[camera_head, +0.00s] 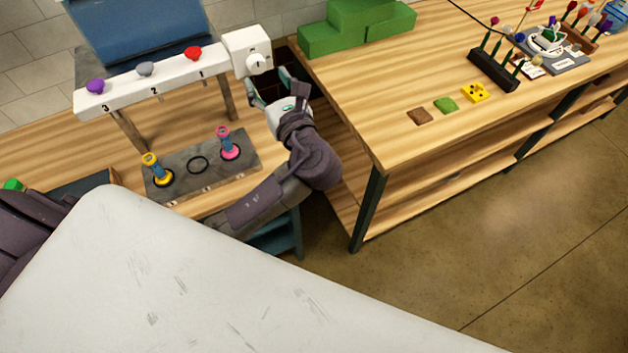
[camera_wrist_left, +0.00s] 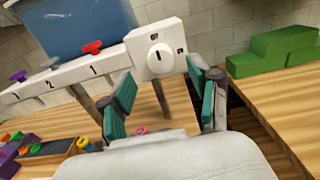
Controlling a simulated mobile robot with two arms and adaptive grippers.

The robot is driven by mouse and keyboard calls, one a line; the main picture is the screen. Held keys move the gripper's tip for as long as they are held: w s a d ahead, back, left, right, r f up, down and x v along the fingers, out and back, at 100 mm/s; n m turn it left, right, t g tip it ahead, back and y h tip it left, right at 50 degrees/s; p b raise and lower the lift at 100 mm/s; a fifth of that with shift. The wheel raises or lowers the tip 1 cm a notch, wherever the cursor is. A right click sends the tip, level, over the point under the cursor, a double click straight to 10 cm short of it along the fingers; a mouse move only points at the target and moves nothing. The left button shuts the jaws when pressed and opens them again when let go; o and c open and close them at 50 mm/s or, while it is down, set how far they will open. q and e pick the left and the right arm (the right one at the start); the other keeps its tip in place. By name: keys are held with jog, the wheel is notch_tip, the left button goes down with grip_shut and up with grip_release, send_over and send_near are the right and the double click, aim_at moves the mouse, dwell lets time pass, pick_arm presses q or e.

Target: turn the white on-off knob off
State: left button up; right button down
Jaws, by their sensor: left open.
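The white on-off knob (camera_head: 259,63) is a round dial on the front of a white box (camera_head: 240,42) at the right end of a white numbered bar. In the left wrist view the knob (camera_wrist_left: 160,57) faces me, with a short, nearly upright dark mark on it. Small dark markings sit on the box to its right. My left gripper (camera_head: 268,86) is open and empty in front of and below the knob. In the left wrist view its two teal-padded fingers (camera_wrist_left: 161,88) stand on either side below the knob, apart from it. My right gripper is not in view.
The white bar (camera_head: 140,84) carries purple, grey and red knobs. Below it, a grey plate (camera_head: 205,172) holds yellow and pink spools. Green blocks (camera_head: 352,30) stand on the wooden table (camera_head: 400,75) to the right. A gap separates the two tables.

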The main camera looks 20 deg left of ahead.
pick_arm(q)
jog(key=f+b+v, duration=0.1)
jog(key=b+v, duration=0.2)
jog(key=v, duration=0.6)
jog(key=w+d+f+h+b, duration=0.1)
jog(key=w+f+h, duration=0.1)
jog(key=f, duration=1.1)
jog(key=w+d+f+h+b, duration=0.1)
jog(key=w+d+f+h, duration=0.1)
jog(key=f, duration=1.2)
jog(key=shift+w+f+g+h, duration=0.25)
jog(key=shift+w+g+h, duration=0.2)
jog(key=shift+h, duration=0.95)
